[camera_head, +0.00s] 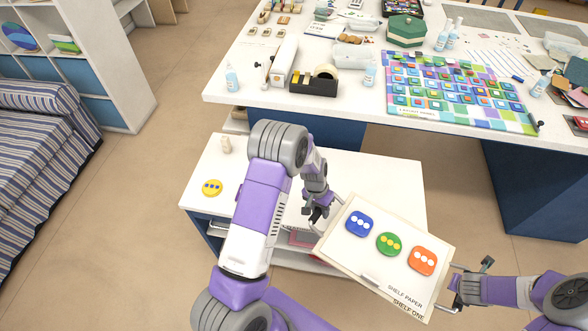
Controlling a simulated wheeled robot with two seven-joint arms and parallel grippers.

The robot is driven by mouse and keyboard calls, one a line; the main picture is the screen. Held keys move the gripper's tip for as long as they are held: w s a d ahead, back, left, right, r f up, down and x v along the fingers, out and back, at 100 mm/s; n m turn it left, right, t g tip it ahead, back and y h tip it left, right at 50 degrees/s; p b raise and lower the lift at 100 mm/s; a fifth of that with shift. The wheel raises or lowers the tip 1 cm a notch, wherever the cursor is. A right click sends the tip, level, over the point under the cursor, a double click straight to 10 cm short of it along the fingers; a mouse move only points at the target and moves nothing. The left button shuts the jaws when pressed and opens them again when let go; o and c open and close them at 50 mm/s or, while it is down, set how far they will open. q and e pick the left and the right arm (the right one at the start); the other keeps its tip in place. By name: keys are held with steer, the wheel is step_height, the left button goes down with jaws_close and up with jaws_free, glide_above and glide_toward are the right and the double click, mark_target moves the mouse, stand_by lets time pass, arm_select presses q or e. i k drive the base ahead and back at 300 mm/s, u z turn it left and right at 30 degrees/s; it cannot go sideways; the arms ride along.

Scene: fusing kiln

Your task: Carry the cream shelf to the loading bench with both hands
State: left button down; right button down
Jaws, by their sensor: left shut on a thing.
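The cream shelf (363,261) is a flat square board in the camera_head view, held off the floor at the lower right. On it lie a blue tile (359,223), a green tile (389,243) and an orange tile (422,261), each with pale dots. My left gripper (327,214) is shut on its left edge. My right gripper (449,288) is at the opposite, right edge, its fingers meeting the board. The low white-topped bench (375,172) is behind and partly under the shelf in the picture; I cannot tell whether this is the loading bench.
A large white table (228,98) behind is crowded with a mosaic panel (455,90), bottles and tools. A striped bed (40,140) is at left. Floor (120,250) is clear between.

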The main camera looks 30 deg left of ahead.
mark_target(343, 192)
steer(key=u, duration=0.4)
steer(key=i, duration=0.65)
steer(key=z, duration=5.95)
